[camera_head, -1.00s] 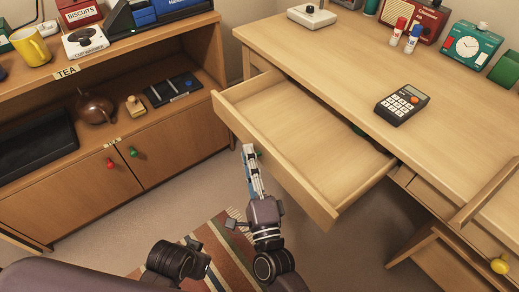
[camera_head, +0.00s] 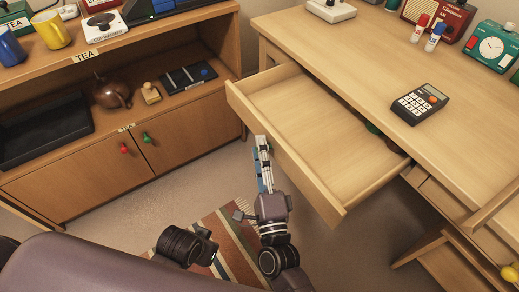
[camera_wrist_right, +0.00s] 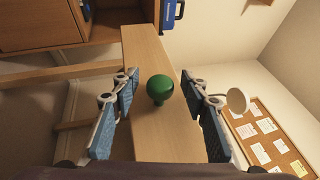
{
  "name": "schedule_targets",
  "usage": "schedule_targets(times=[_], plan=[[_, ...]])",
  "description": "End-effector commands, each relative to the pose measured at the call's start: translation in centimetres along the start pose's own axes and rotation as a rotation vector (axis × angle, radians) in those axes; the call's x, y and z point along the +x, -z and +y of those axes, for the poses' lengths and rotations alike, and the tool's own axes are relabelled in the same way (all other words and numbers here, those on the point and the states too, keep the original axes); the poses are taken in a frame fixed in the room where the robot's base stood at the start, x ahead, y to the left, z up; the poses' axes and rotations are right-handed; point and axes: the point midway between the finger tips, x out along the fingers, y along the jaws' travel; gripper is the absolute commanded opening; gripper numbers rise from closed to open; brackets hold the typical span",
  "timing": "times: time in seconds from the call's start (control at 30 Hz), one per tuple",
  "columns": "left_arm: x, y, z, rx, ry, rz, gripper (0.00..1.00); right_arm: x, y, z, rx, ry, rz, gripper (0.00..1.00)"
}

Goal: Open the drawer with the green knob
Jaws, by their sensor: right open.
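The desk top (camera_head: 345,60) holds a calculator (camera_head: 419,103), glue sticks and a clock. A yellow knob (camera_head: 510,273) is at lower right. The cabinet at left has red (camera_head: 124,148) and green (camera_head: 147,138) door knobs. A striped rug (camera_head: 225,235) lies below.

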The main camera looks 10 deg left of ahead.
Motion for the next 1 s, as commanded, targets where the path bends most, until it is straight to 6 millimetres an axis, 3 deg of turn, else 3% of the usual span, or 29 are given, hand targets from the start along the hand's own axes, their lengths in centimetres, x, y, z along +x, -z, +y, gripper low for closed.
schedule_targets(times=[0.4,0.6,1.0], plan=[[0.1,-0.1,0.0,0.001,0.000,-0.003,0.00,-7.9,-0.1,0.2,0.000,-0.005,-0.002,0.41],[0.1,-0.1,0.0,0.001,0.000,-0.004,0.00,-10.8,0.0,0.1,0.000,-0.003,-0.001,0.41],[0.1,-0.1,0.0,0.001,0.000,-0.004,0.00,-11.8,0.0,0.0,0.000,-0.001,0.000,0.41]])
